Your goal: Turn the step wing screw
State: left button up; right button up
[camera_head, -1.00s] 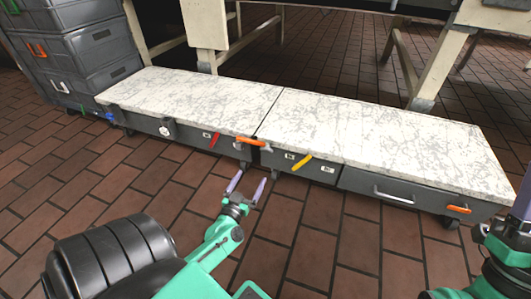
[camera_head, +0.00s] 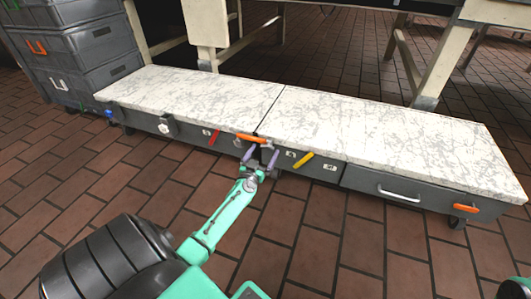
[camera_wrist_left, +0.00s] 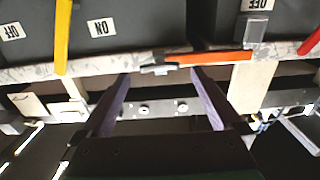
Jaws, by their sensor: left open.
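The step wing screw (camera_head: 250,138) appears to be the orange bar with a grey end at the front edge of the marble-topped step (camera_head: 170,90), by the seam between its two halves. In the left wrist view the orange bar (camera_wrist_left: 215,57) lies across the top of the fingers. My left gripper (camera_head: 262,154) is open just in front of and below the seam. Its two purple fingers are apart, with nothing seen held between them. In the left wrist view its fingertips (camera_wrist_left: 160,74) are close to the bar; I cannot tell if they touch it. My right gripper is out of view.
A red lever (camera_head: 213,137) and a yellow lever (camera_head: 303,162) sit on the step's front beside labels. A drawer with a white handle (camera_head: 399,194) and an orange latch (camera_head: 466,206) are at the right. Grey crates (camera_head: 70,45) stand at the left. The brick floor in front is clear.

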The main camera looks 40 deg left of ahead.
aim_at(268, 146)
pick_arm(q)
jog(key=shift+x, duration=1.15)
jog(key=shift+c, duration=0.3)
jog(key=c, duration=1.3)
